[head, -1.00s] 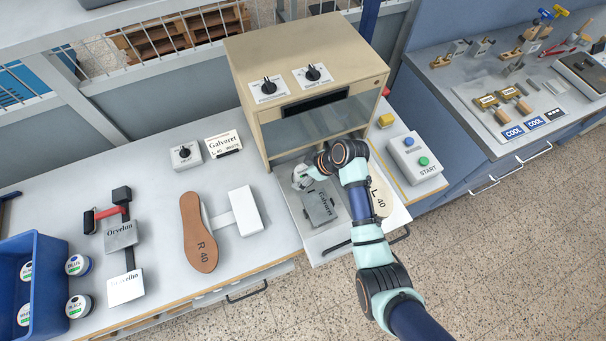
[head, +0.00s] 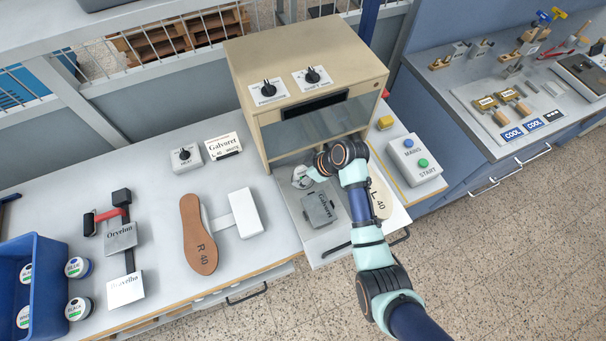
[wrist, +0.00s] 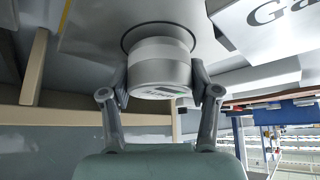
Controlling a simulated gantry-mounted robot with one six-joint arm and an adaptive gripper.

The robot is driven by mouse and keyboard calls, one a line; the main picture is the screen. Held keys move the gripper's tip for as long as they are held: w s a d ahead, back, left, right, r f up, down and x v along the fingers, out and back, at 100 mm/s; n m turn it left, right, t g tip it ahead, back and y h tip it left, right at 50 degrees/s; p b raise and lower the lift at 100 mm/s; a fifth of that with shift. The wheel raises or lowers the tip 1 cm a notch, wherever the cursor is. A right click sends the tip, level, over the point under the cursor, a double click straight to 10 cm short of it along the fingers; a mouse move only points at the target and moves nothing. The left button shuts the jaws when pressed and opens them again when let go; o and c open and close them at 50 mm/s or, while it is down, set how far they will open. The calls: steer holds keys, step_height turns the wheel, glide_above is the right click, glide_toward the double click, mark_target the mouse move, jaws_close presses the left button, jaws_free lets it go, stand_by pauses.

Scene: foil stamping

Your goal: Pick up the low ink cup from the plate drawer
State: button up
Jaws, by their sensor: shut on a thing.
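The ink cup (wrist: 160,65), a low grey-white cylinder with a bit of green label, is between my fingers in the wrist view. My gripper (wrist: 160,85) is shut on its sides. A dark ring shows around the cup's far end, against a grey surface; I cannot tell whether the cup touches it. In the head view the cup (head: 301,177) is a small pale shape, partly hidden by my wrist, at the back left of the pulled-out plate drawer (head: 327,246).
The beige machine housing (head: 300,90) stands right behind and above my gripper. An L 40 sole (head: 380,200) lies right of my arm. A START button box (head: 416,160) is farther right. An R 40 sole (head: 197,235) and white block (head: 246,213) lie to the left.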

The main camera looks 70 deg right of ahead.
mark_target(303, 172)
step_height(303, 172, up, 19)
steer(key=p, duration=0.3)
steer(key=shift+r, duration=0.2)
